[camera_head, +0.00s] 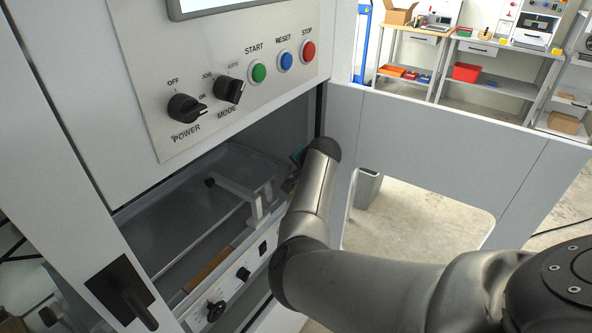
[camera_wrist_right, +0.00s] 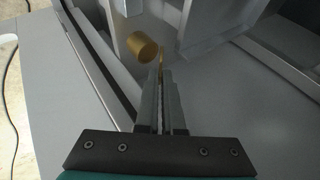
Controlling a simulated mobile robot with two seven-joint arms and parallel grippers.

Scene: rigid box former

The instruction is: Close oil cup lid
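In the right wrist view, a brass-coloured oil cup (camera_wrist_right: 142,46) sticks out beside a pale machine part, with its round end towards the camera. A thin brass-coloured piece, seen edge-on and perhaps the lid (camera_wrist_right: 162,55), stands just right of the cup. My right gripper (camera_wrist_right: 163,76) has its two fingers close together, with their tips just below this thin piece. I cannot tell if they touch it. In the head view, my right arm reaches into the machine's opening, and only a bit of teal on the gripper (camera_head: 297,156) shows. The cup is hidden there. My left gripper is out of view.
The control panel (camera_head: 240,75) with knobs and buttons is above the opening. A grey tray with a bracket (camera_head: 225,190) lies inside it. Benches (camera_head: 470,60) are far behind.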

